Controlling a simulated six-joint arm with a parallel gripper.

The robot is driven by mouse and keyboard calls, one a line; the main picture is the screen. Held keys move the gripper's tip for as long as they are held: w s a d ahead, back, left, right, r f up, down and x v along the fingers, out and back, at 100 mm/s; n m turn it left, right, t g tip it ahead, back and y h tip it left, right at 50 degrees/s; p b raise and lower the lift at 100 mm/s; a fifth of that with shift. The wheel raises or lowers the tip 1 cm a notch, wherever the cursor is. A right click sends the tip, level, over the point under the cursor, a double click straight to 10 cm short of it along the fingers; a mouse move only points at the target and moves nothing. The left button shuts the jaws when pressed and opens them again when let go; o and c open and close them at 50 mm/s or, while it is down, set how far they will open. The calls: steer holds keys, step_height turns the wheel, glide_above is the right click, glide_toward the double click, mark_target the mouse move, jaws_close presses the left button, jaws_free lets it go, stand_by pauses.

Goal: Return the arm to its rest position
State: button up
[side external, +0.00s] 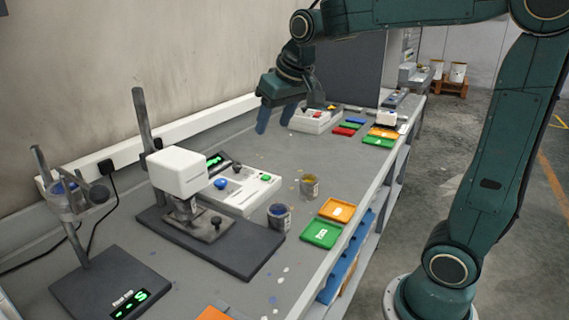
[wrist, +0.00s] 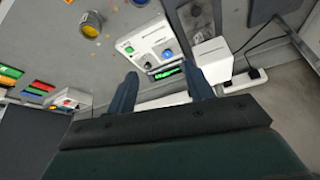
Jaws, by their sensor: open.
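My gripper (side external: 275,118) hangs in the air above the far part of the grey bench (side external: 255,163), near the wall. Its two blue fingers are apart with nothing between them. In the wrist view my gripper (wrist: 160,85) is also open and empty, with a white control box with a green display (wrist: 150,45) on the bench beyond the fingertips. My arm reaches in from the upper right, and its base stands on the floor beside the bench.
A white-headed machine (side external: 180,172), a stand with a cup (side external: 65,200) and a dark post (side external: 143,120) rise from the bench. Paint cups (side external: 309,187) and green and orange trays (side external: 322,233) lie near the front edge. A grey panel (side external: 350,70) stands at the back.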

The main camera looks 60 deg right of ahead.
steer(key=s+a+f+n, duration=0.1)
steer(key=s+a+f, duration=0.1)
steer(key=s, duration=0.8)
steer(key=s+a+f+n+y, duration=0.1)
steer(key=s+a+f+n, duration=0.1)
steer(key=s, duration=0.8)
steer(key=shift+a+f+t, duration=0.4)
steer(key=shift+a+f, duration=0.3)
steer(key=shift+a, duration=0.4)
